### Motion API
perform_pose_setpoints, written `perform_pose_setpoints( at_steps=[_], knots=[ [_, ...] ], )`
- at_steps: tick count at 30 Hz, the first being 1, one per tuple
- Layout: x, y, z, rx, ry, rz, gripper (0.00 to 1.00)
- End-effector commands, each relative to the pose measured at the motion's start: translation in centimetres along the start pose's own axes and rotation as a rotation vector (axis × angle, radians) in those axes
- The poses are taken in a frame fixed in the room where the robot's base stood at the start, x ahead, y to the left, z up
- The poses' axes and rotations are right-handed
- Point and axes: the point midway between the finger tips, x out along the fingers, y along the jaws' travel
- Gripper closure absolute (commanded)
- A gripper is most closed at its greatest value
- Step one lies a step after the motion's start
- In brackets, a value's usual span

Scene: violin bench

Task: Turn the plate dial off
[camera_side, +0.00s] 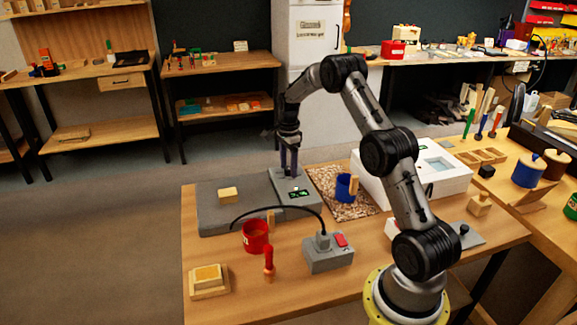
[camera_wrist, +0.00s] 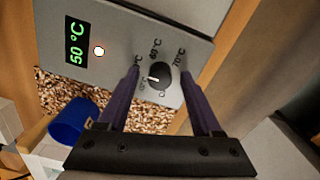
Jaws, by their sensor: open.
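The grey plate (camera_side: 212,219) lies at the back left of the bench, with a control panel at its right end carrying a green-lit display (camera_side: 297,193). In the wrist view the display (camera_wrist: 76,43) reads 50 °C, beside a small lit white dot. The black plate dial (camera_wrist: 160,75) has a white pointer mark toward the left of the picture, among small temperature labels that are partly hard to read. My gripper (camera_wrist: 161,74) is open, its two dark fingers on either side of the dial. Whether they touch it is unclear. In the side view my gripper (camera_side: 289,170) points down over the panel.
A beige block (camera_side: 228,195) sits on the plate. A blue cup (camera_side: 346,187) stands on a speckled mat right of the panel. A black cable arcs in front to a grey box (camera_side: 328,253) with a red switch. A red cup (camera_side: 255,236) stands nearby.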

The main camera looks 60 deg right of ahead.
Motion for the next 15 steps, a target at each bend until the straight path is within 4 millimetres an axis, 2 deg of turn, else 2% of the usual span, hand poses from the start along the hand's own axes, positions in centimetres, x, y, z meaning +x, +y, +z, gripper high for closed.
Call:
perform_pose_setpoints(
  at_steps=[7, 15],
  knots=[
    [0.07, 0.01, 0.00, 0.000, 0.000, 0.001, 0.34],
    [0.04, 0.01, 0.00, 0.000, 0.000, 0.000, 0.82]
  ],
)
